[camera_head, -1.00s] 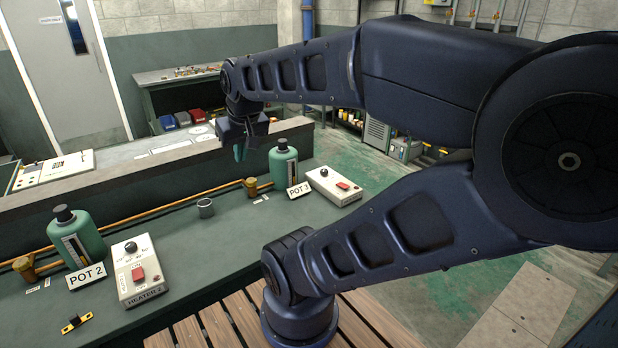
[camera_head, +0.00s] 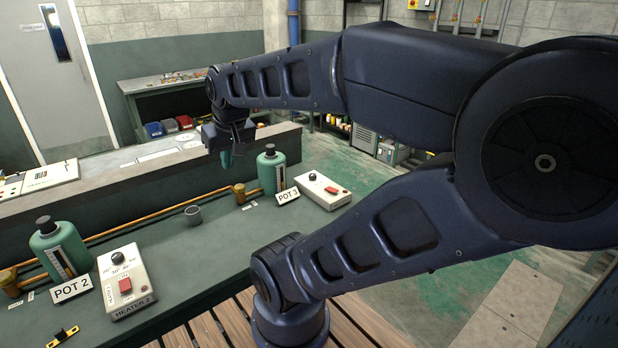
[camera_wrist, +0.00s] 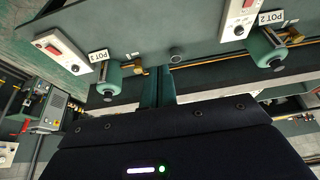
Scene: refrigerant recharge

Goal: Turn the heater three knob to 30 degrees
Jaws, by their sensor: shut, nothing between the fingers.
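The heater box beside the POT 3 label (camera_head: 288,196) is white with a red switch and a dark knob (camera_head: 312,176); it stands on the green bench at centre right. Its knob setting is too small to read. In the wrist view this box (camera_wrist: 62,46) is at the upper left, beside the green pot 3 (camera_wrist: 109,80). My gripper (camera_head: 226,160) hangs above the bench, left of pot 3 (camera_head: 271,170) in the head view and apart from the box. Its green fingers (camera_wrist: 156,88) are shut and empty in the wrist view.
HEATER 2 (camera_head: 125,283) and pot 2 (camera_head: 59,248) stand at the left of the bench. A small grey cup (camera_head: 193,215) stands mid-bench. A copper pipe (camera_head: 150,217) runs along the back. The bench front between the two heaters is clear.

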